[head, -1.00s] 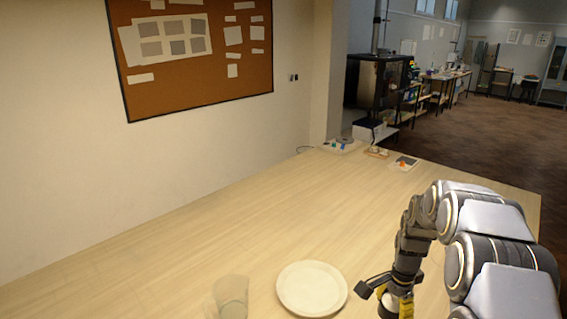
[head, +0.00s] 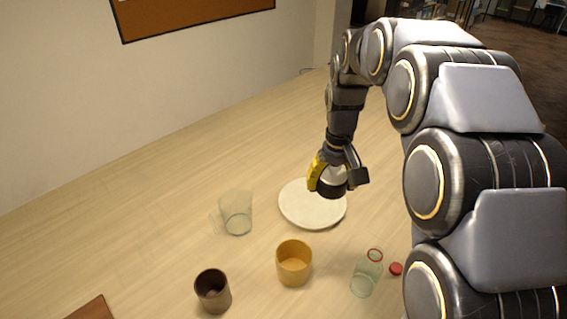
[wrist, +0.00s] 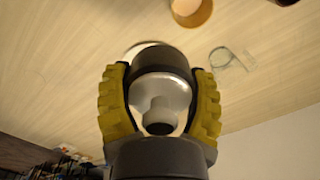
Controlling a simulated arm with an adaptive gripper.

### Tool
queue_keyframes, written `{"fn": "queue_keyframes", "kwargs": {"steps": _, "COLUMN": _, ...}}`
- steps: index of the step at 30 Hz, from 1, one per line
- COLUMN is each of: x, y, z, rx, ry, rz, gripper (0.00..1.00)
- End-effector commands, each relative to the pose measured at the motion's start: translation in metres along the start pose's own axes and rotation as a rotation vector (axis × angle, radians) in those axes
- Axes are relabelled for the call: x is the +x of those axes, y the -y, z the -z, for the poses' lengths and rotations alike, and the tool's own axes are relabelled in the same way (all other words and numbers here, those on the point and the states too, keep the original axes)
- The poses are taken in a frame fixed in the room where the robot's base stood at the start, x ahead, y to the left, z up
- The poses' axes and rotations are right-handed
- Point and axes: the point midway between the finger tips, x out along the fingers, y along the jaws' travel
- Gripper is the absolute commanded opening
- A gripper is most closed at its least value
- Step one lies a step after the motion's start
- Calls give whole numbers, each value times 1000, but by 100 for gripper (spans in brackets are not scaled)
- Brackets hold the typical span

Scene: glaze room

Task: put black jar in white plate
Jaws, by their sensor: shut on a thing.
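My gripper (head: 327,182) has its yellow fingers shut on the black jar (head: 331,191), which has a dark lower end and a pale grey part above it. The jar also shows between the fingers in the wrist view (wrist: 160,62). In the head view it overlaps the back right part of the white plate (head: 305,213). In the wrist view the jar hides most of the plate, leaving a sliver of rim (wrist: 136,47). The jar appears to be held above the plate; the exact gap is hard to tell.
A clear glass (head: 237,213) stands left of the plate. A yellow cup (head: 293,265), a dark brown cup (head: 213,292), a clear bottle (head: 366,276) and a red cap (head: 396,268) are nearer the front. The table's back left is clear.

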Motion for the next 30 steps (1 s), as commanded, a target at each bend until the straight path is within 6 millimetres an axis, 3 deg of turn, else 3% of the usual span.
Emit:
{"fn": "queue_keyframes", "kwargs": {"steps": 5, "x": 34, "y": 25, "z": 0, "rx": -121, "ry": 8, "rz": 7, "gripper": 27}}
{"fn": "queue_keyframes", "kwargs": {"steps": 15, "x": 130, "y": 84, "z": -20, "rx": -474, "ry": 7, "rz": 3, "gripper": 27}}
{"fn": "queue_keyframes", "kwargs": {"steps": 20, "x": 151, "y": 92, "z": -24, "rx": -546, "ry": 3, "rz": -5, "gripper": 27}}
{"fn": "queue_keyframes", "kwargs": {"steps": 30, "x": 176, "y": 104, "z": 28, "rx": -554, "ry": -2, "rz": -6, "gripper": 27}}
